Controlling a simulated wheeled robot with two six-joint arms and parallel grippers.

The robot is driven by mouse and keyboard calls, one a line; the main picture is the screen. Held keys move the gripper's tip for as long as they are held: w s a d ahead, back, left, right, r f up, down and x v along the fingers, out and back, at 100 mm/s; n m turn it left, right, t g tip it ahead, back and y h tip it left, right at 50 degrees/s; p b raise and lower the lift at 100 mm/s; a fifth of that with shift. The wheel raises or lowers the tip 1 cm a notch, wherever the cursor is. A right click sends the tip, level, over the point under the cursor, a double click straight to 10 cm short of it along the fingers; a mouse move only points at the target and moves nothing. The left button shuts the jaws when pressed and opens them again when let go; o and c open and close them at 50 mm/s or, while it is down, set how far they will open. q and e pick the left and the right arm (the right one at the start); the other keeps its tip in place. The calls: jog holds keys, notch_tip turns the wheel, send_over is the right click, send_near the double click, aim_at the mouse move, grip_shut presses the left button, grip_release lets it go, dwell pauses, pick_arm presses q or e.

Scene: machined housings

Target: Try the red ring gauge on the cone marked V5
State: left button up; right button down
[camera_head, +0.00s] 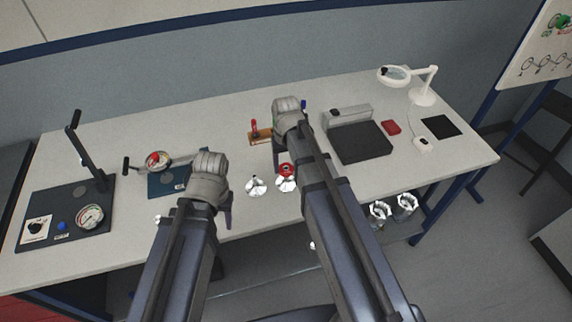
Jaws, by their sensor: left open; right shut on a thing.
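A red ring gauge (285,168) is at the top of a silver cone-shaped housing (286,185) near the table's front edge. My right gripper (277,160) is shut on the ring gauge, its arm covering part of the view; I cannot tell how far the ring sits down on the cone. A second silver housing (256,187) stands just to the left. No V5 mark can be read on either. My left gripper (226,207) is open and empty, left of the housings over the table's front edge.
A wooden rack (262,137) with an upright red piece (254,126) stands behind. Dial instruments are at left, a dark plate (358,143), red box (390,127) and magnifier lamp (424,96) at right. More silver housings (404,203) are below the table's front edge.

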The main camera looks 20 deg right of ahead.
jog(key=shift+f+b, duration=1.15)
jog(key=shift+f, duration=0.05)
jog(key=shift+r, duration=0.15)
dwell(1.2)
jog(key=shift+r+p, duration=2.95)
jog(key=shift+p, duration=0.15)
notch_tip(320, 180, up, 5)
jog(key=p, duration=0.5)
